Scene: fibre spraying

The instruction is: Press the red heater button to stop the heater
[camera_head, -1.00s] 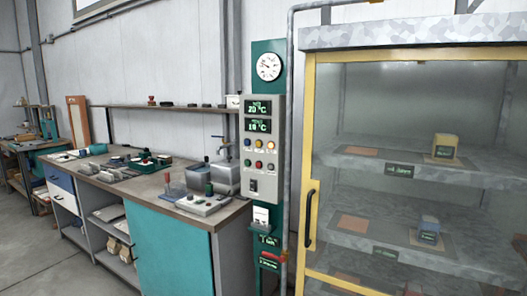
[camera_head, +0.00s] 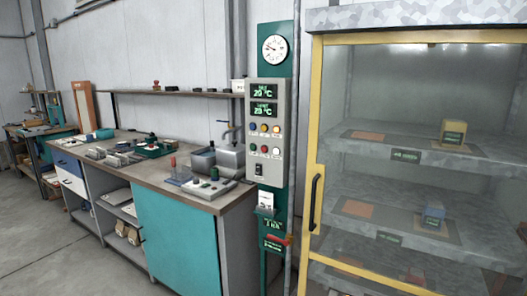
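The grey control panel (camera_head: 267,170) is mounted on a green post (camera_head: 272,22) in the middle of the view. It carries two rows of small round buttons or lamps. A small red button (camera_head: 264,149) sits in the middle of the lower row, with a green one (camera_head: 252,147) to its left and a pale one to its right. My gripper is not in view.
A glass cabinet (camera_head: 314,110) with a yellow frame and black handle stands right of the panel. A workbench (camera_head: 185,245) with teal front stands to the left, with tools and a metal tank on top. A round gauge (camera_head: 275,49) tops the post. Grey floor is clear at lower left.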

